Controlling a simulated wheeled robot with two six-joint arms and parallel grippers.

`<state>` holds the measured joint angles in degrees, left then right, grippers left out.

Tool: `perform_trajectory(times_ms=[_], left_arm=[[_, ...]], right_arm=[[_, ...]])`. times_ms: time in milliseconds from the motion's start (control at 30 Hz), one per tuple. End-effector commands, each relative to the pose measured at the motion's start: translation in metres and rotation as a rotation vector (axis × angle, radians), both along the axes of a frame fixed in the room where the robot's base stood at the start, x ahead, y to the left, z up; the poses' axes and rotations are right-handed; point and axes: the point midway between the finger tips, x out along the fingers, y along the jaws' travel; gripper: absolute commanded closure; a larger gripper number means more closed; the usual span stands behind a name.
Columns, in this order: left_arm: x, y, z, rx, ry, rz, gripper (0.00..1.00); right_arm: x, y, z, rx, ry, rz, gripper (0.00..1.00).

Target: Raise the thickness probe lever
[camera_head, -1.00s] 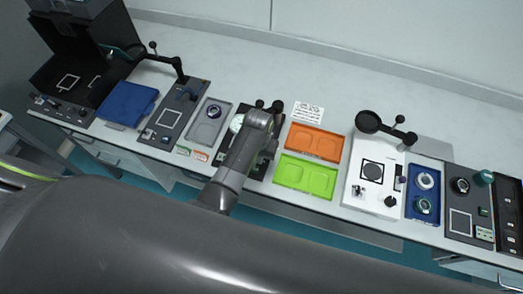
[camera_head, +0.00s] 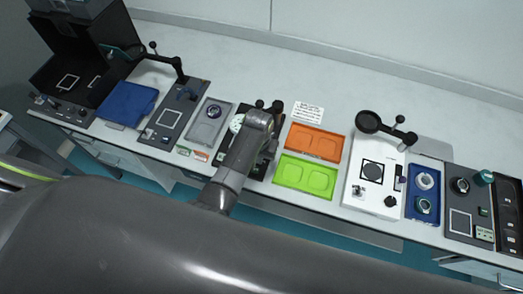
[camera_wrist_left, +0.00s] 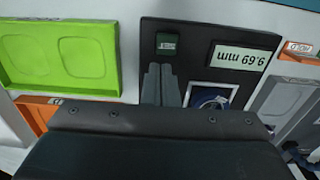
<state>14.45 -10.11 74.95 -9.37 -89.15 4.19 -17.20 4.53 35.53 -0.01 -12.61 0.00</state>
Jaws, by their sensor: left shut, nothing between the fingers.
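The thickness probe (camera_head: 266,168) is a dark panel device in the middle of the bench, largely covered by my left arm in the head view. Black round knobs (camera_head: 277,105) stand at its back; I cannot tell which belongs to the lever. In the left wrist view, its panel (camera_wrist_left: 190,30) shows a readout (camera_wrist_left: 240,57) of 9.69 mm, upside down, a green button (camera_wrist_left: 166,43) and a blue ring-like piece (camera_wrist_left: 210,98) on a framed square. My left gripper (camera_wrist_left: 161,75) is shut and empty over the panel, fingertips near the button. The lever is hidden there.
Orange (camera_head: 315,142) and green (camera_head: 306,177) trays lie right of the probe. A grey tray (camera_head: 208,125) with a dark ring lies left. Further right is a white instrument (camera_head: 371,193) with a magnifier-like arm. The back strip of the bench is mostly clear.

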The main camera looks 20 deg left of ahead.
Motion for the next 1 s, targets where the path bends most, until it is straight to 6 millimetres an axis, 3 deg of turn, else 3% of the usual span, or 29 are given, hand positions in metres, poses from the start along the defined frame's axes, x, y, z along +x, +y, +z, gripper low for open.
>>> perform_trajectory(times_ms=[1000], left_arm=[[0.027,-0.001,-0.001,0.001,-0.001,0.0,1.0]], right_arm=[[0.0,0.0,-0.011,0.0,0.0,0.0,1.0]])
